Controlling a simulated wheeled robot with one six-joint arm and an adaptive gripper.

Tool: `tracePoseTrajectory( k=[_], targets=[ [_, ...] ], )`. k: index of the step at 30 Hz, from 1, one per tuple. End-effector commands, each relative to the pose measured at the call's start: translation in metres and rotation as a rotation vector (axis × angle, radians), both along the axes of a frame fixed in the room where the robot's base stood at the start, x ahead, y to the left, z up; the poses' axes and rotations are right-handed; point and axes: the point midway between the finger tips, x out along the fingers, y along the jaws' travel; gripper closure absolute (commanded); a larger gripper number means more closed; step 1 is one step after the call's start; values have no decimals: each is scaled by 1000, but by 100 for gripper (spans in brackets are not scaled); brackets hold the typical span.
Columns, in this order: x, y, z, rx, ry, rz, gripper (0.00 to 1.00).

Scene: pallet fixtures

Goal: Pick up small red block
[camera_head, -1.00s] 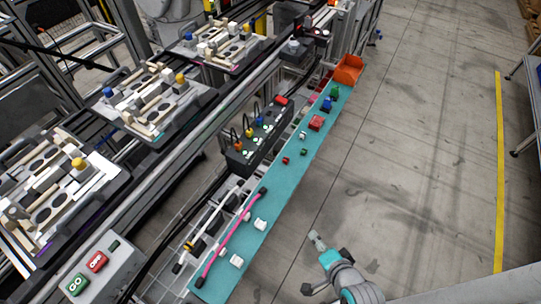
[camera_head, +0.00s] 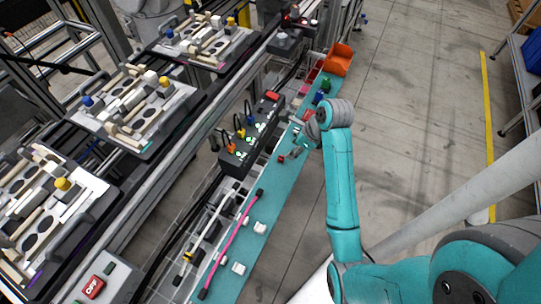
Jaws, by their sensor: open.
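The small red block (camera_head: 281,158) lies on the teal shelf (camera_head: 247,197), near its left edge. My gripper (camera_head: 291,154) is low over the shelf, just right of the small red block. It is open and looks empty, with its fingers pointing down and left toward the block. The fingers are tiny here, so I cannot tell whether they touch the block. A larger red block (camera_head: 308,115) sits farther up the shelf, partly hidden by my arm.
Blue (camera_head: 318,97) and green (camera_head: 326,85) blocks and an orange bin (camera_head: 339,59) are at the far end. White pieces (camera_head: 260,228) and a pink cable (camera_head: 233,238) lie nearer. A dark box with connectors (camera_head: 250,135) borders the left. Open floor lies right.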

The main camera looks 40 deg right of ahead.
Motion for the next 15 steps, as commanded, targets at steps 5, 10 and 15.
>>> tracePoseTrajectory(
  k=[5, 10, 15],
  targets=[
    [1, -9, 7, 37, 30, -51, 48],
    [8, -5, -14, 38, 33, -52, 48],
    [17, -3, -35, 37, 31, -50, 48]
  ],
)
